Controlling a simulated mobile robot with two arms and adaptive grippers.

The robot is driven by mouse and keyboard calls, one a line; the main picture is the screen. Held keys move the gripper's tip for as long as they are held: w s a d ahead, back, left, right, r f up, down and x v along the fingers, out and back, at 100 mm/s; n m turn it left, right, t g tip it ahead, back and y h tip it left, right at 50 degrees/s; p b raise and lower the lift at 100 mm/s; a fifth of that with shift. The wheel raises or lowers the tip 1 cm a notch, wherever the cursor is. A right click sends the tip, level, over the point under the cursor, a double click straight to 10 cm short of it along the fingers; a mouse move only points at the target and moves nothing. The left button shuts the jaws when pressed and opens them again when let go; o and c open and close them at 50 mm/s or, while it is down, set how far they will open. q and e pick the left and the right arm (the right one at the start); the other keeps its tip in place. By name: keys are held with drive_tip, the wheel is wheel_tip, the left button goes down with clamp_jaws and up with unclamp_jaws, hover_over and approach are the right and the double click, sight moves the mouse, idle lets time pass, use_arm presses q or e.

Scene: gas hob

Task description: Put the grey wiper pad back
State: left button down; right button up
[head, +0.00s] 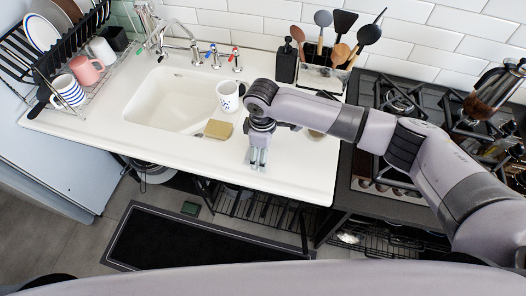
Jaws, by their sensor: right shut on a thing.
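My right gripper (258,158) reaches down over the white worktop (300,178), just right of a yellow-tan sponge (217,129). It is shut on a small greyish thing, which I take to be the grey wiper pad; the fingers hide most of it. I cannot tell whether it touches the worktop. No other grey pad shows. My left gripper is out of view.
A patterned mug (229,97) stands beside the sink basin (165,103). A dish rack (72,70) is at left. A utensil holder (323,77) and dark soap bottle (287,62) stand behind my arm. The hob (397,97) is at right. The worktop's front right is clear.

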drive_tip(key=shift+f, duration=0.15)
drive_tip(key=o, duration=1)
wheel_tip(320, 180, up, 12)
drive_tip(key=b, duration=0.1)
drive_tip(key=shift+r, duration=0.2)
